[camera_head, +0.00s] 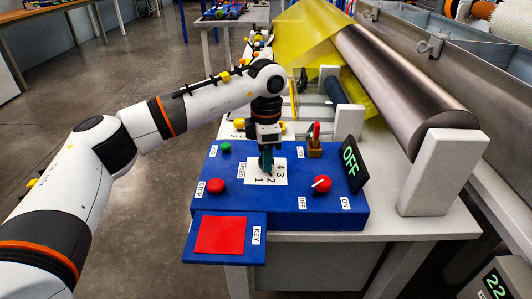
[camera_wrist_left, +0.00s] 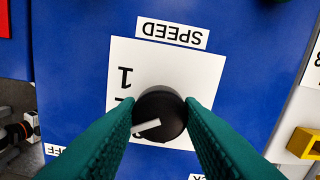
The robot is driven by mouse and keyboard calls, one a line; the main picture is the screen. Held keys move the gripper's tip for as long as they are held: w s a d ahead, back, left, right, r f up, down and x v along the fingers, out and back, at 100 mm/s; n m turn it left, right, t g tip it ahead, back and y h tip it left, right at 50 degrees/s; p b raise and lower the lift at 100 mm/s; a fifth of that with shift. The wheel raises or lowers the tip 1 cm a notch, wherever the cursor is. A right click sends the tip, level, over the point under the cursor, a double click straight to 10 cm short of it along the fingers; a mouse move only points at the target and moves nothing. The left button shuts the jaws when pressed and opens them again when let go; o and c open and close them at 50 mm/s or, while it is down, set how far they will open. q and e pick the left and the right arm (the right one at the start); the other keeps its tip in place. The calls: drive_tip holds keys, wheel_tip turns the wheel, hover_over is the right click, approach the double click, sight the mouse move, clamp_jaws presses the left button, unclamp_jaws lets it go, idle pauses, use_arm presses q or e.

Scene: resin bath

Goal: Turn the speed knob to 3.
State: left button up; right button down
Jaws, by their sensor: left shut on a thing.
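The speed knob (camera_wrist_left: 163,108) is a round black knob with a white pointer. My left gripper (camera_head: 267,160) comes down from above and is shut on it, one green finger on each side. In the wrist view the pointer aims down and left, past the partly covered 2. The left finger covers the numbers around the pointer tip. The white dial card (camera_wrist_left: 190,68) shows a clear 1; the card also shows in the head view (camera_head: 251,176). The SPEED label (camera_wrist_left: 172,33) lies beside it. My right gripper is not in view.
The blue control box (camera_head: 285,215) also carries a green button (camera_head: 225,147), a red stop button (camera_head: 215,186), a red on/off knob (camera_head: 320,184), a red pad (camera_head: 220,235) and a display reading OFF (camera_head: 350,158). A large metal roller (camera_head: 400,75) lies at right.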

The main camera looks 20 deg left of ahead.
use_arm(q)
drive_tip(key=n+p, duration=0.1)
drive_tip(key=n, duration=0.3)
drive_tip(key=shift+r+n+p, duration=0.15)
drive_tip(key=shift+n+p, duration=0.2)
drive_tip(key=shift+n, duration=0.05)
drive_tip(key=shift+n+p, duration=0.3)
drive_tip(key=shift+n, duration=0.8)
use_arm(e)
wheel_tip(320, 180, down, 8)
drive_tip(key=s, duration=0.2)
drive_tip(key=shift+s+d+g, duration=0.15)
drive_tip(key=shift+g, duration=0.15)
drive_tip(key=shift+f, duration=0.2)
use_arm(q)
drive_tip(key=o, duration=1)
drive_tip(key=shift+c, duration=0.2)
wheel_tip(320, 180, up, 12)
drive_tip(key=p, duration=0.1)
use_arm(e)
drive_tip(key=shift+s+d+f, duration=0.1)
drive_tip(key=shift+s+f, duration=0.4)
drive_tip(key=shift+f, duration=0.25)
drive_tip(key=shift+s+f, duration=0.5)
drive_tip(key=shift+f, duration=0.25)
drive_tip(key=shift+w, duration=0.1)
